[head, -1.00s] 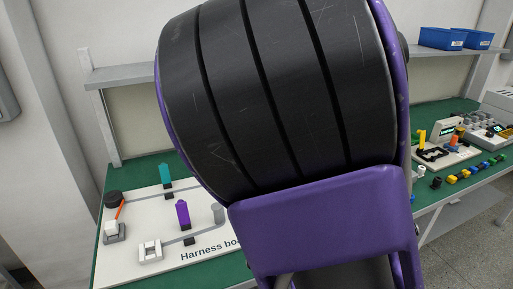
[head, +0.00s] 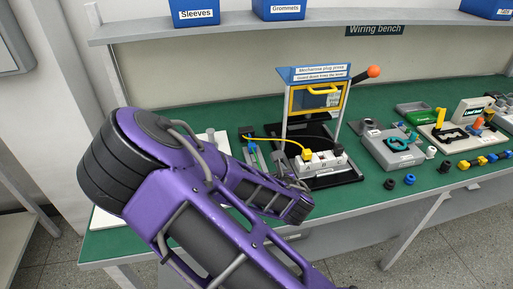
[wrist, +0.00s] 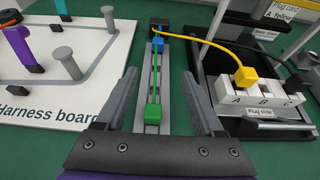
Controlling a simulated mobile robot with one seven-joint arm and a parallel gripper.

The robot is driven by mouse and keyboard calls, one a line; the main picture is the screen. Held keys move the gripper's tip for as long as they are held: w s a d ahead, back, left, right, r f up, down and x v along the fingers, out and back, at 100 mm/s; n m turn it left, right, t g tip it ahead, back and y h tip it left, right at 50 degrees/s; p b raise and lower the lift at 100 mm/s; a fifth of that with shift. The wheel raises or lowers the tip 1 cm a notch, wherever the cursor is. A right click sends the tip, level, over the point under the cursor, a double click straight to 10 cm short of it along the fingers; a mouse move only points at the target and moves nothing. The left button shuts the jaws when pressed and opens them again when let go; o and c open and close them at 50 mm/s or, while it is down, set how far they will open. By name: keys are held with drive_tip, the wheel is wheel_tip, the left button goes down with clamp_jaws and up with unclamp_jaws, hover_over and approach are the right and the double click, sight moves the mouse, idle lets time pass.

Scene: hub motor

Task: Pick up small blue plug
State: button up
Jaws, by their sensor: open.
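A small blue plug (wrist: 157,44) shows in the wrist view at the far end of a narrow grey holder (wrist: 148,123), close to a black block (wrist: 159,25). A green plug (wrist: 153,112) sits nearer on the same holder, with a green cord running between the two. My gripper (wrist: 160,74) is open, its two grey fingers on either side of the holder with nothing held. The blue plug is beyond the fingertips in the picture. In the head view my arm hides much of this spot.
The plug press (head: 318,92) stands right of the holder; its white plug slide (wrist: 262,101) carries a yellow plug (wrist: 246,76) with a yellow cord. The white harness board (wrist: 100,45) with upright posts is at left. Loose small parts, including a blue one (head: 409,179), lie at right.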

approach(253, 148)
drive_tip(key=x, duration=0.3)
drive_tip(key=shift+w+d+f, duration=0.1)
drive_tip(key=shift+w+f, duration=0.05)
drive_tip(key=shift+w, duration=0.2)
drive_tip(key=x, duration=0.5)
drive_tip(key=shift+s, duration=0.1)
clamp_jaws()
